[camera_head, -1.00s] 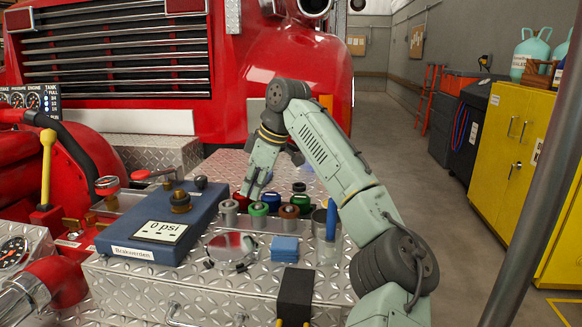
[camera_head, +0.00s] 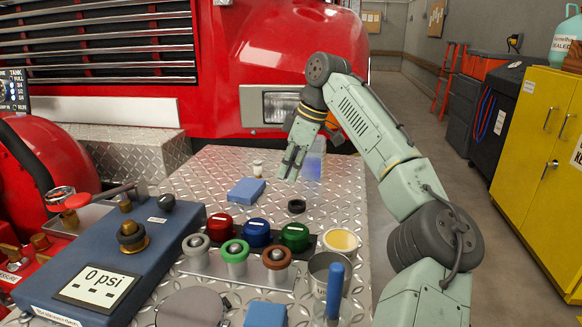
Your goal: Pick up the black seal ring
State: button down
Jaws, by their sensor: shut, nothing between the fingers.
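The black seal ring (camera_head: 297,206) lies flat on the diamond-plate bumper deck, behind the green knob. My gripper (camera_head: 288,178) points down, with its fingers together and empty. In the picture its fingertips are just above and slightly left of the ring. They appear apart from it, but I cannot judge the exact height. The ring is not hidden by the gripper.
A blue block (camera_head: 246,190) and a small white-topped item (camera_head: 257,168) lie left of my gripper. A clear bluish container (camera_head: 314,163) stands close behind it. Red (camera_head: 219,222), blue and green knobs, coloured rings on pegs, and a tin (camera_head: 340,241) stand in front.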

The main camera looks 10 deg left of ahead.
aim_at(275, 205)
jog(key=x, duration=0.6)
jog(key=shift+a+f, duration=0.15)
jog(key=shift+f, duration=0.2)
jog(key=shift+p, duration=0.35)
